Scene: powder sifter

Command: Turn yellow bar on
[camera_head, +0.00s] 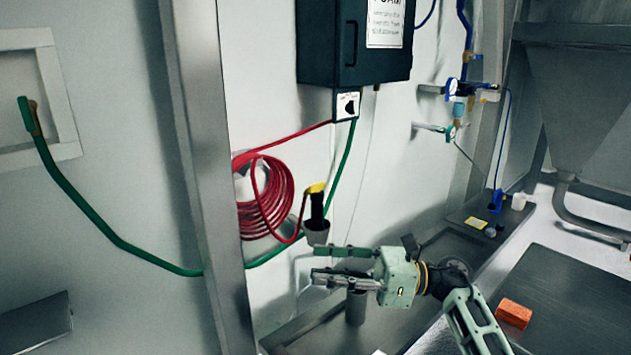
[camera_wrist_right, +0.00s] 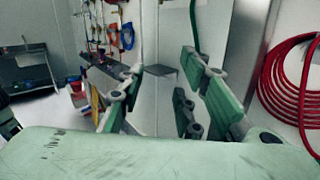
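My right gripper (camera_head: 316,263) is open and empty, its two fingers pointing left in the head view. In the right wrist view its fingers (camera_wrist_right: 160,80) are spread apart with nothing between them. A yellow-topped black handle (camera_head: 316,189) stands upright in a grey cup on the wall, just above the fingers and apart from them in the picture. I cannot tell which of these is the yellow bar. My left gripper is not in view.
A coiled red hose (camera_head: 265,197) hangs on the wall, left of the handle. A dark cabinet (camera_head: 355,40) is above. A metal post (camera_head: 208,150) stands left. An orange block (camera_head: 514,313) lies on the dark surface at right. A green hose (camera_head: 105,228) runs along the wall.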

